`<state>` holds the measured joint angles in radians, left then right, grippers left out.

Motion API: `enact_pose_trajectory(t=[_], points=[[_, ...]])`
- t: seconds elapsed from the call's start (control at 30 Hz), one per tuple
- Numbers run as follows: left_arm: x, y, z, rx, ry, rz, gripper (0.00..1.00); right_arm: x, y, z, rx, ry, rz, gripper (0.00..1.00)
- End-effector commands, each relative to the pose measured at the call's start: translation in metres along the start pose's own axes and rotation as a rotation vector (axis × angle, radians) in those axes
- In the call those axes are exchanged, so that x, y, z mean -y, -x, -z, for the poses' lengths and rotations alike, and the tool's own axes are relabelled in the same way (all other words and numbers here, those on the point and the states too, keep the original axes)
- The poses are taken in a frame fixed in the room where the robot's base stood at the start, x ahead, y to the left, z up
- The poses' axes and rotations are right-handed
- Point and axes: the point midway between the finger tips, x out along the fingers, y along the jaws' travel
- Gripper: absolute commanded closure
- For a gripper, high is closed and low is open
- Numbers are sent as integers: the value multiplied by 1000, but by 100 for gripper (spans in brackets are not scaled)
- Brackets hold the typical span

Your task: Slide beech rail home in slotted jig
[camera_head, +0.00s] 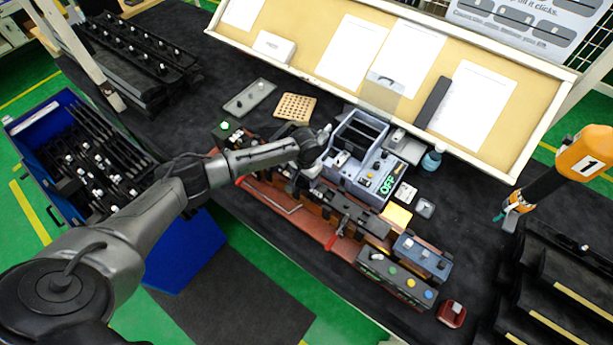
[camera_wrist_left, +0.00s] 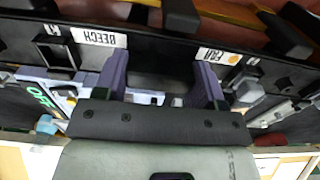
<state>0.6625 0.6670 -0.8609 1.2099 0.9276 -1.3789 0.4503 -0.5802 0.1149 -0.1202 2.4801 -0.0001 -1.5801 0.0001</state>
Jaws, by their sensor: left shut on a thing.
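My left gripper (camera_head: 308,177) reaches in from the left, pointing down beside the grey box with the OFF display. In the left wrist view its two fingers (camera_wrist_left: 160,88) are shut on a long dark bar with a white BEECH label, which I take as the beech rail (camera_wrist_left: 150,45). The bar runs across the whole wrist view. The long slotted jig (camera_head: 318,228), with a reddish base and a red lever, lies along the bench's front below the gripper. The arm hides part of it, and I cannot tell how deep the rail sits. My right gripper is not in view.
The grey box (camera_head: 384,183) stands just behind the jig. A perforated tan block (camera_head: 295,107) and a grey plate (camera_head: 250,97) lie behind the arm. A blue bin (camera_head: 75,150) of dark rails stands left. An orange tool (camera_head: 585,153) marked 1 hangs right.

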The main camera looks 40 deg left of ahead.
Motion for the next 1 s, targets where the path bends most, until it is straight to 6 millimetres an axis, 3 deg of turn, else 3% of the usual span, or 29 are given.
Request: enact_pose_trajectory(t=[0.3,0.33,0.6,0.87,1.0], points=[[4,0,0,0,2,5,69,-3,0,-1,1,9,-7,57],[5,0,0,0,2,6,34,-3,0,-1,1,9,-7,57],[4,0,0,0,1,4,8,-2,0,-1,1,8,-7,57],[3,0,0,1,0,3,7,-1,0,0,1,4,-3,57],[2,11,0,-2,0,2,7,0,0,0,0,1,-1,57]])
